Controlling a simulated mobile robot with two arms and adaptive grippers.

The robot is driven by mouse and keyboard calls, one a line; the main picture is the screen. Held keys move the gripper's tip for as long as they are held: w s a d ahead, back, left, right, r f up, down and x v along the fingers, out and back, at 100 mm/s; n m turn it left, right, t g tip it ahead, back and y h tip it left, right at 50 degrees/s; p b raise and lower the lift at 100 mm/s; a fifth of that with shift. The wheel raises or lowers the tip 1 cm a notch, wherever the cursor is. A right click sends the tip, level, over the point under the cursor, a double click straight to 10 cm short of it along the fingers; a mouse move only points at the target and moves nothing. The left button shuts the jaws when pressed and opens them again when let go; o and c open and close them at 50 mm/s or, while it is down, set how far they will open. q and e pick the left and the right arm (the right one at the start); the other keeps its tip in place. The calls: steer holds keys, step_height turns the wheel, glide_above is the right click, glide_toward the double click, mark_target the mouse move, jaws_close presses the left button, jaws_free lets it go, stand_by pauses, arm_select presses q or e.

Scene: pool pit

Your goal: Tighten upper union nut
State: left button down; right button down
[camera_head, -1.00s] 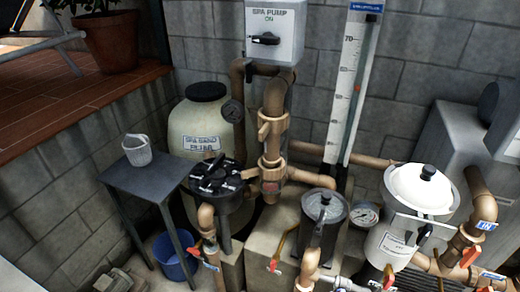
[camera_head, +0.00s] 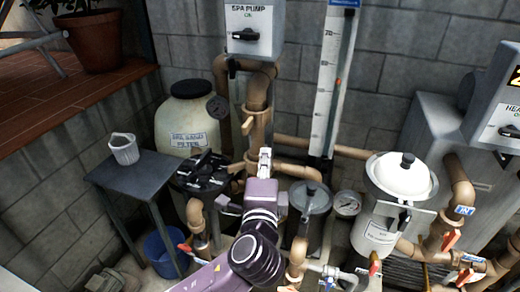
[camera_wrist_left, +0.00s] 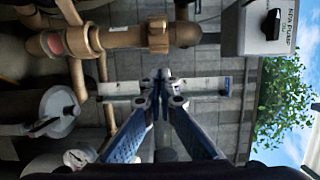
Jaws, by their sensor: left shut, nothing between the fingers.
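The tan vertical pipe assembly stands below the spa pump switch box. Its upper union nut (camera_head: 257,114) is a thick tan collar under the top elbow. It also shows in the wrist view (camera_wrist_left: 158,35), where the pipe lies sideways along the top. The lower union nut (camera_wrist_left: 84,40) sits beside a reddish sight glass (camera_wrist_left: 55,42); in the head view my gripper partly covers that part. My left gripper (camera_head: 265,154) is shut and empty, in front of the pipe in the head view. In the wrist view its fingertips (camera_wrist_left: 162,78) meet, apart from the upper nut. My right gripper is not in view.
The spa pump box (camera_head: 253,28) hangs above the pipe. The sand filter tank (camera_head: 185,118) and black multiport valve (camera_head: 203,172) stand left. A dark strainer pot (camera_head: 309,205) and a white-lidded filter (camera_head: 402,175) stand right. A grey table (camera_head: 150,178) bears a small basket (camera_head: 124,149).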

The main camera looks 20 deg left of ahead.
arm_select(q)
steer(key=p+x, duration=0.3)
steer(key=x, duration=0.6)
steer(key=p, duration=0.1)
glide_toward(256, 118)
steer(key=x, duration=0.2)
steer(key=shift+w+a+f, duration=0.2)
steer(key=shift+a+f, duration=0.1)
steer(key=shift+f, duration=0.15)
steer(key=shift+d, duration=0.1)
